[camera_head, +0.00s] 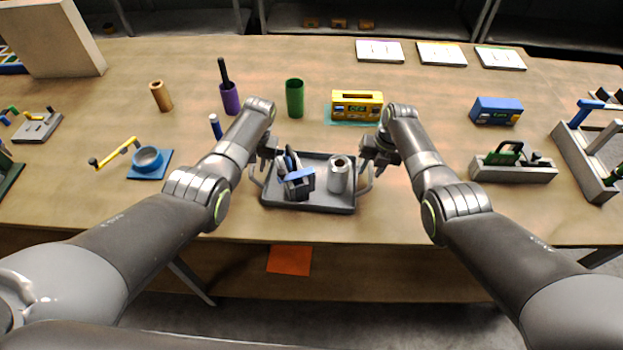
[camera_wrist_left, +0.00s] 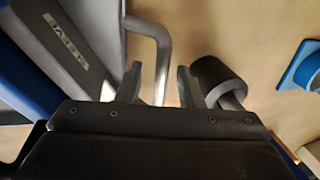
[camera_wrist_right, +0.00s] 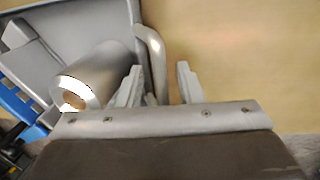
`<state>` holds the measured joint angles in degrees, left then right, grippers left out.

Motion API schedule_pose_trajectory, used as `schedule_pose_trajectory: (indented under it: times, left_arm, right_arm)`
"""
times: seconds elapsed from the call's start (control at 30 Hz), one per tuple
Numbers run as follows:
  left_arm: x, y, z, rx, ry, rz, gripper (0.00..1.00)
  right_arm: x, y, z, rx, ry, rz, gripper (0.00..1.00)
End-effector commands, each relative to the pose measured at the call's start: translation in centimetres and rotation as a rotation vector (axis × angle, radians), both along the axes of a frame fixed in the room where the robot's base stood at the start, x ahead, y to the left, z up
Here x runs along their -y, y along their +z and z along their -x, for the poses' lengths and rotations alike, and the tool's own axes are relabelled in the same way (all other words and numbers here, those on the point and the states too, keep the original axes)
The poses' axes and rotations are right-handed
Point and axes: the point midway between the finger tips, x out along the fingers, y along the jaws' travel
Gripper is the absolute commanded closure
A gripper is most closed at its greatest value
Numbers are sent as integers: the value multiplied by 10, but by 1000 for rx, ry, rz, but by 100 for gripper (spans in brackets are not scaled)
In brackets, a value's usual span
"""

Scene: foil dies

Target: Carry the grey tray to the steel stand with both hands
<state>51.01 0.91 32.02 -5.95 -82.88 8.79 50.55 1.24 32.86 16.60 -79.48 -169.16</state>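The grey tray (camera_head: 330,207) lies on the wooden table in front of me. It carries a grey and blue device (camera_head: 298,182) and a metal cylinder (camera_head: 340,175). My left gripper (camera_head: 262,163) is at the tray's left handle; in the left wrist view the handle (camera_wrist_left: 162,50) passes between its open fingers (camera_wrist_left: 160,85). My right gripper (camera_head: 373,166) is at the right handle; in the right wrist view the handle (camera_wrist_right: 150,55) lies between its open fingers (camera_wrist_right: 160,85), nearer the left one. I cannot make out a steel stand with certainty.
A blue upright cylinder (camera_head: 215,126) and a purple cup (camera_head: 230,98) stand left of my left gripper. A green cup (camera_head: 294,97) and a yellow box (camera_head: 357,105) stand behind the tray. A grey holder (camera_head: 513,172) is on the right. The table's front edge is close to the tray.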

Motion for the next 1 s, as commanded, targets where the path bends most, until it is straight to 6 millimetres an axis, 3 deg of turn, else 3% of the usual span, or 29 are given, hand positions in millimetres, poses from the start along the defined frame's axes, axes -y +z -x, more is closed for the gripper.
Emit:
schedule_pose_trajectory:
  times: [0.53,0.8,1.0]
  left_arm:
    - [-3,-10,0,0,1,0,66]
    - [-2,-10,0,0,1,0,100]
    - [-2,-9,0,0,1,0,100]
  right_arm:
    - [-2,-10,0,0,0,0,67]
    - [-2,-9,0,0,0,0,100]
    - [-2,-9,0,0,0,0,100]
